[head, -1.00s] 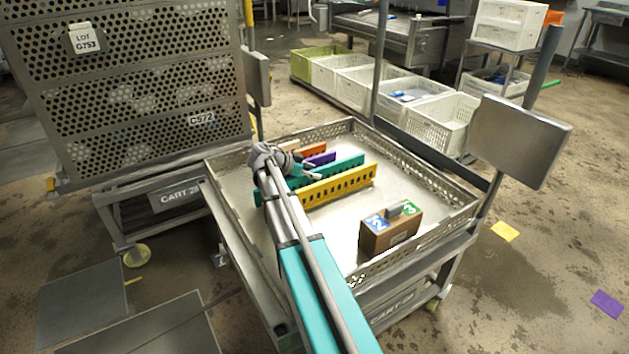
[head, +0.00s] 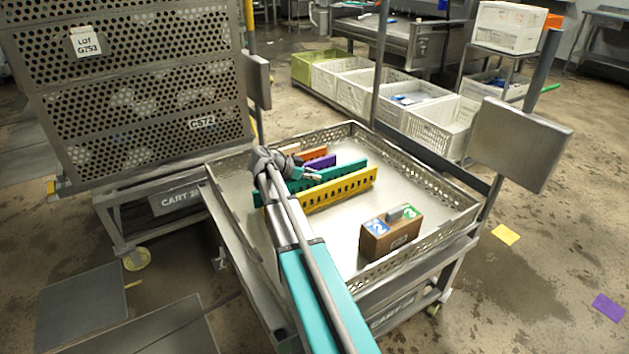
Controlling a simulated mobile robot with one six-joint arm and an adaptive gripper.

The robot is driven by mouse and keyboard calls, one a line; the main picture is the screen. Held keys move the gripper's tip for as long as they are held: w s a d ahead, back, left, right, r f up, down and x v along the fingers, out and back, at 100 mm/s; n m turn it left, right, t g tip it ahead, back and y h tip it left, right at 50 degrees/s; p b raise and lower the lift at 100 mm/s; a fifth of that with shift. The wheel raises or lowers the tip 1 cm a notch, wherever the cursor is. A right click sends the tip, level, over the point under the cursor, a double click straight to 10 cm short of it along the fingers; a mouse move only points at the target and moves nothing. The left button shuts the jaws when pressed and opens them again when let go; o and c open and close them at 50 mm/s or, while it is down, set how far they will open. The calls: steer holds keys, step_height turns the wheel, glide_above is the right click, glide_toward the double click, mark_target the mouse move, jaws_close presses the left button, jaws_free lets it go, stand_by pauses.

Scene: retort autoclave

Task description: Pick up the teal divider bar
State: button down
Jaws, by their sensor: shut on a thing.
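The teal divider bar (head: 346,177) stands on edge in the perforated metal tray (head: 440,205), between a yellow divider bar (head: 345,188) and a purple one (head: 320,163). My gripper (head: 307,175) is at the teal bar's middle-left part, shut on it. My wrist and arm hide part of the bar's left half. I cannot tell whether the bar is clear of the tray floor.
An orange bar (head: 315,152) lies behind the purple one. A brown box (head: 390,238) with blue and green labels stands in the tray's right front. Bare tray floor lies between. A perforated cage (head: 150,90) stands left; a grey panel (head: 520,143) stands right.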

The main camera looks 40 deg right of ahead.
steer(key=shift+r, duration=0.1)
step_height(320, 180, up, 3)
steer(key=p, duration=0.3)
steer(key=shift+r, duration=0.1)
steer(key=s+d+r+p, duration=0.9)
steer(key=s+p, duration=0.1)
steer(key=shift+s+d+r, duration=0.2)
steer(key=shift+r, duration=0.1)
steer(key=shift+r, duration=0.1)
stand_by(0.6)
